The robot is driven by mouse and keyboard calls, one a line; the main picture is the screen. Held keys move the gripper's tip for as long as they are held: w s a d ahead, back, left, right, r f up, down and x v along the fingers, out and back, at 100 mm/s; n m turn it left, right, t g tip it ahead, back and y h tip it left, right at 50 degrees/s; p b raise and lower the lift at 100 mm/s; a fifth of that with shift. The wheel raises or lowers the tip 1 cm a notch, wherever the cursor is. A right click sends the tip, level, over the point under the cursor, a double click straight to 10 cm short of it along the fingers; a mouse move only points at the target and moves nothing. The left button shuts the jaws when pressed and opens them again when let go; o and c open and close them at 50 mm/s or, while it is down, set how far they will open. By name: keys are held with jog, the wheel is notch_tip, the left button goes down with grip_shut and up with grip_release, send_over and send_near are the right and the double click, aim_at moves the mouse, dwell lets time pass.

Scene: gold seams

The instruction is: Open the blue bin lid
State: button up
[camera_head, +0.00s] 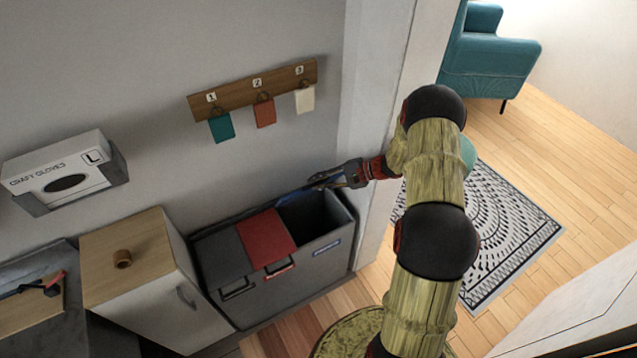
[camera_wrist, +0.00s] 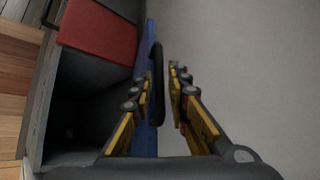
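The bin unit (camera_head: 300,265) stands against the wall with three compartments side by side. The blue lid (camera_head: 291,196) at the right is raised, and its compartment shows open and dark. In the wrist view the blue lid (camera_wrist: 151,30) is seen nearly edge-on, with its dark handle (camera_wrist: 157,85) standing out from it. My gripper (camera_head: 325,181) is at the raised lid, above the bin's back right. In the wrist view its fingers (camera_wrist: 160,72) are apart, with the handle between them and a gap visible on the right side.
The red lid (camera_head: 265,238) and grey lid (camera_head: 220,256) are closed. A small cabinet (camera_head: 140,265) stands left of the bin. A hook rail (camera_head: 255,90) with cards hangs above. A wall edge (camera_head: 385,130) stands close to the right of my gripper.

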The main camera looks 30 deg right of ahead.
jog(key=shift+o, duration=0.8)
notch_tip(320, 180, up, 10)
jog(key=shift+f, duration=0.1)
jog(key=shift+c, duration=0.2)
